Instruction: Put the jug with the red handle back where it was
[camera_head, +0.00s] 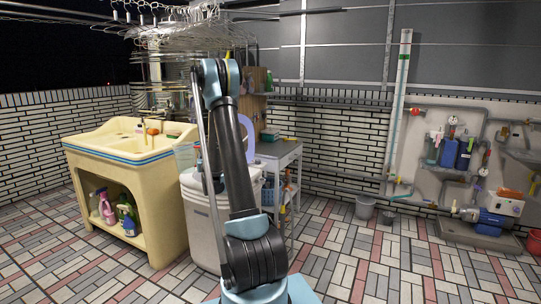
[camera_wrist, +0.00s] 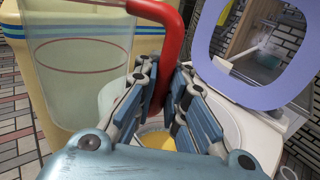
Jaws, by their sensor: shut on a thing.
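The jug (camera_wrist: 85,75) is clear, with a thin red ring line around its wall and a thick red handle (camera_wrist: 174,35). It fills the upper left of the wrist view. My gripper (camera_wrist: 164,85) has its fingers on both sides of the lower part of the handle and is shut on it. The jug appears held up in front of the cream sink cabinet. In the head view, a small part of the jug (camera_head: 185,156) shows left of my arm, above the white tub. My arm hides the gripper there.
A white round-topped tub or washer (camera_head: 203,225) stands below, with a purple-framed lid (camera_wrist: 213,62) raised and something yellow (camera_wrist: 158,139) under my fingers. The cream sink (camera_head: 130,145) is left, a grey side table (camera_head: 277,150) right. Wire hangers (camera_head: 180,38) hang above.

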